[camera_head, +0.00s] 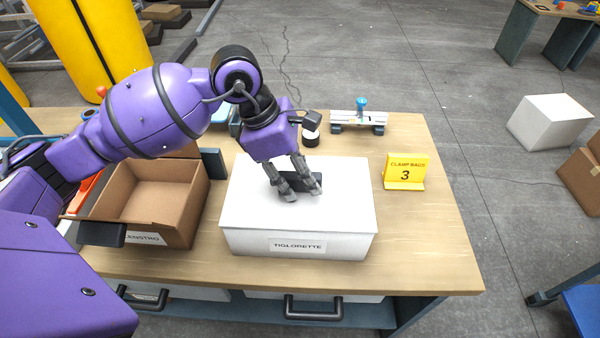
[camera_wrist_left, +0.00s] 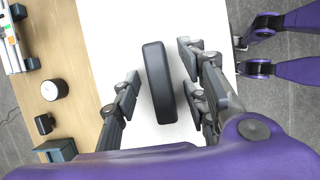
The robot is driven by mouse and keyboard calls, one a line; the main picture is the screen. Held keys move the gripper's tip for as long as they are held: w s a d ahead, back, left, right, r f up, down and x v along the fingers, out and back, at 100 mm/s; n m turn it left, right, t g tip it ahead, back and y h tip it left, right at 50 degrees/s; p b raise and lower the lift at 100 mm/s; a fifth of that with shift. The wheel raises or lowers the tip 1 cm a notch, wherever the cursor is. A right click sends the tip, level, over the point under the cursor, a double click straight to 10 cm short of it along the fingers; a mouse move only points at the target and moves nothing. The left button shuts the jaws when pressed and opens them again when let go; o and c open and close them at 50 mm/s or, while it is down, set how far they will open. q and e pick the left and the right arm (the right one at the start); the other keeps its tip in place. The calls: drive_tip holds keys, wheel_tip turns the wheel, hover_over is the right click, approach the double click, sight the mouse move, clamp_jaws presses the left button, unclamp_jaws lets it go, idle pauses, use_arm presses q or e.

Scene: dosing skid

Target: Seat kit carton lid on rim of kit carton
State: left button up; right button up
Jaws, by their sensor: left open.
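The kit carton (camera_head: 305,246) is a white box labelled TIGLORETTE on the wooden table. Its white lid (camera_head: 338,187) covers the top, with no clear gap along the front edge. A black bar handle (camera_wrist_left: 159,82) stands at the lid's middle. My left gripper (camera_head: 296,190) is at the handle. In the left wrist view its fingers are open on both sides of the handle, with white lid visible between. The carton's far rim is hidden. Purple links with dark tips in the left wrist view's upper right (camera_wrist_left: 262,45) may be my right gripper; their state is unclear.
An open brown carton (camera_head: 178,227) stands close on the left, with dark blocks beside it. A clamp device (camera_head: 358,121) and a small round item (camera_head: 311,137) are behind. The table's front right is clear.

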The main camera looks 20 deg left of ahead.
use_arm(q)
drive_tip(key=v, duration=1.2)
